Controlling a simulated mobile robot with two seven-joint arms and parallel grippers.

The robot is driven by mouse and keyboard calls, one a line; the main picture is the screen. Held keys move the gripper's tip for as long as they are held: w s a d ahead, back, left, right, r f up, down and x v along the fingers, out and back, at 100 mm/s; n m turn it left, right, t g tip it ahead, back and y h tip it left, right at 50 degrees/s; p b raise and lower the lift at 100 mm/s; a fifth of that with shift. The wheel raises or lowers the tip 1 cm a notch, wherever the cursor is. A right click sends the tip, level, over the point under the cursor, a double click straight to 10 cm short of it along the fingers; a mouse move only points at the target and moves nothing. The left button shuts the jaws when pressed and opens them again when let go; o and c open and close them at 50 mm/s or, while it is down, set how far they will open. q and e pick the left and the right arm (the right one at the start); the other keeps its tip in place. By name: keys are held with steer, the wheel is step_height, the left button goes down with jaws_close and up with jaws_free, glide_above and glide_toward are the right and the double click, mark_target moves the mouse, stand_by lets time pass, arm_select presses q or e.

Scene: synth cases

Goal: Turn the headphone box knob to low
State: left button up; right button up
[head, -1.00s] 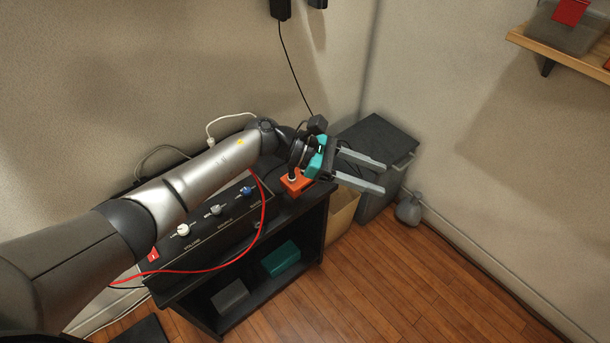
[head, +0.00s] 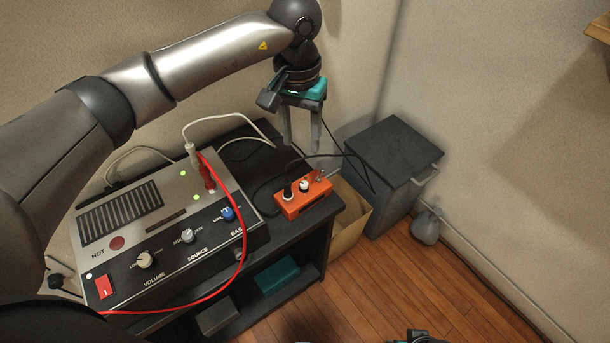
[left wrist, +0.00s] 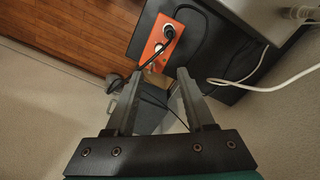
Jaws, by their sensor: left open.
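The headphone box is a small orange box (head: 292,208) on the right end of the dark shelf top. It also shows in the left wrist view (left wrist: 151,45). Its white-topped knob (head: 304,186) sits mid-box, beside a black plug (head: 287,191) with a cable. The knob's pointer setting is too small to read. My left gripper (head: 302,146) is open and empty, fingers pointing down, above and behind the box and apart from it. In the left wrist view its fingers (left wrist: 160,74) spread below the box. A dark part at the head view's bottom edge may be my right gripper.
A grey console (head: 160,205) with volume, source and bass knobs stands left of the box, with a red cable (head: 240,250) looping over it. Black cables run behind the box. A dark cabinet (head: 395,150) and a cardboard box (head: 350,225) stand to the right.

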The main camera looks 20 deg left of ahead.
mark_target(304, 183)
arm_select(q)
steer(key=f+b, duration=0.2)
steer(key=f, duration=0.4)
steer(key=f+b, duration=0.1)
steer(key=f, duration=0.4)
steer(key=shift+d+f+b, duration=0.2)
steer(key=shift+f+b, duration=0.2)
steer(key=shift+f, duration=0.6)
arm_select(e)
step_height(304, 183, up, 9)
steer(key=w+t, duration=0.1)
steer(key=w, duration=0.2)
steer(key=shift+a, duration=0.2)
arm_select(q)
steer(key=shift+c, duration=0.4)
jaws_close()
